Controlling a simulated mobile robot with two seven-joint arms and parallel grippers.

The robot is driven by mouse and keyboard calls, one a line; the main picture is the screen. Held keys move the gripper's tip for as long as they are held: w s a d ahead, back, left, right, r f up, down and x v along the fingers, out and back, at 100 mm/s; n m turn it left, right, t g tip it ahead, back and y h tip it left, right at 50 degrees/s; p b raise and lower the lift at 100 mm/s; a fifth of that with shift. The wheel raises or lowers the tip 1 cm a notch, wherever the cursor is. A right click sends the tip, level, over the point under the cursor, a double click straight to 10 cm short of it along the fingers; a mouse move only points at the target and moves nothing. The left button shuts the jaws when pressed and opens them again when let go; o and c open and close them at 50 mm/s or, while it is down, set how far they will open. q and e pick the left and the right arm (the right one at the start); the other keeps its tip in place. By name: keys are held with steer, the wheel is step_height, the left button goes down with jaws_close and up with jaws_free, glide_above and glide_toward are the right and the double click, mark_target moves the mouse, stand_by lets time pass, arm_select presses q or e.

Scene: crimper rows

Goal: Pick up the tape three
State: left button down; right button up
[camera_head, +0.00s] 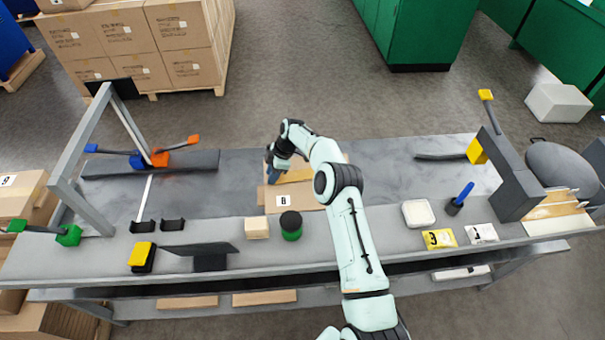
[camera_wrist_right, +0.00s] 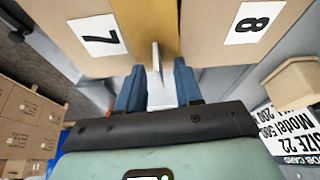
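A yellow piece marked 3 (camera_head: 439,239) lies flat near the front edge of the bench on the right. I cannot tell whether it is the tape itself or a label. My right gripper (camera_head: 273,168) is far to its left, low over the bench beside cardboard boxes. In the right wrist view its two blue fingers (camera_wrist_right: 160,88) stand apart, with a pale grey surface and a thin upright pale edge between them. No clear grip shows. Ahead of them are a box marked 7 (camera_wrist_right: 97,35) and a box marked 8 (camera_wrist_right: 247,30), with a yellow strip between. My left gripper is not in view.
A white card (camera_head: 481,233), a white dish (camera_head: 418,213) and a blue-handled tool (camera_head: 460,197) stand near the yellow piece. A dark green round container (camera_head: 291,228) and a beige block (camera_head: 256,228) stand left of my arm. A grey frame (camera_head: 78,180) rises at the left.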

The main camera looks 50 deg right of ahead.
jaws_close()
